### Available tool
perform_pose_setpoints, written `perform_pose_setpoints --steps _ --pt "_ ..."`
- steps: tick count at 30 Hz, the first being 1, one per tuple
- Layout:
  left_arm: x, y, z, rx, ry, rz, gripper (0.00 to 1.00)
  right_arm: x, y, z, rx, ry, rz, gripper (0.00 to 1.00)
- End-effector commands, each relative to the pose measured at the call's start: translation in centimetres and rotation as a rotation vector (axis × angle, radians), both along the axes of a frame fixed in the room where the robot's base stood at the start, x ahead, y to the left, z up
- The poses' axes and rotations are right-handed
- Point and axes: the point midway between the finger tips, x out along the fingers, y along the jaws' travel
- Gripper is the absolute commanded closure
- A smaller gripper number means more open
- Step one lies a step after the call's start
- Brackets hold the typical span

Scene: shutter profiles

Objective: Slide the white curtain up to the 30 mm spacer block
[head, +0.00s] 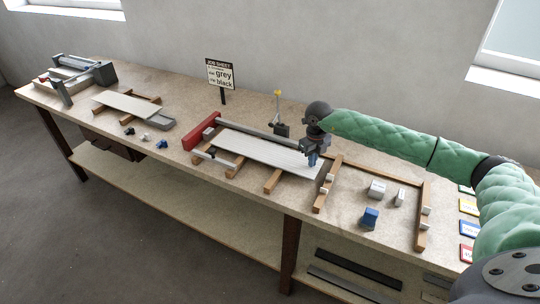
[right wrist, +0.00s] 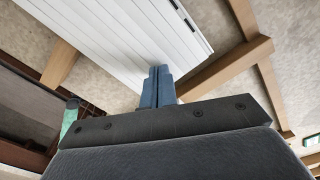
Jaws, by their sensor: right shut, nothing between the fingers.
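The white curtain (head: 262,150) is a slatted white panel lying flat across wooden rails in the middle of the bench. It also fills the upper middle of the right wrist view (right wrist: 120,35). My right gripper (head: 312,160) is shut and empty, its blue fingertips pointing down at the curtain's right end. In the right wrist view the fingertips (right wrist: 158,74) overlap the curtain's edge; I cannot tell whether they touch it. A small white block (head: 208,131) lies by the red bar at the curtain's left end; I cannot tell whether it is the 30 mm spacer block. My left gripper is not in view.
A red bar (head: 201,132) stands left of the curtain, with a grey rail (head: 255,132) behind it. A wooden frame (head: 322,187) and grey, white and blue blocks (head: 370,217) lie to the right. A job sheet sign (head: 220,74) stands behind. Another panel (head: 124,104) lies far left.

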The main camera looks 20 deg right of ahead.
Motion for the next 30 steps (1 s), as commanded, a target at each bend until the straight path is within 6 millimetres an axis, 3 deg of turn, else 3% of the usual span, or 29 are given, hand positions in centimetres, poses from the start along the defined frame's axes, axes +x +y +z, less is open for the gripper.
perform_pose_setpoints --steps 10,30 --pt "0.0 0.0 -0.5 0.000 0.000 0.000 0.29 0.0 0.0 -0.6 0.000 0.000 0.000 1.00" --pt "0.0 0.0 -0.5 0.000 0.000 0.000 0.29 0.0 0.0 0.7 0.000 0.000 0.000 1.00"
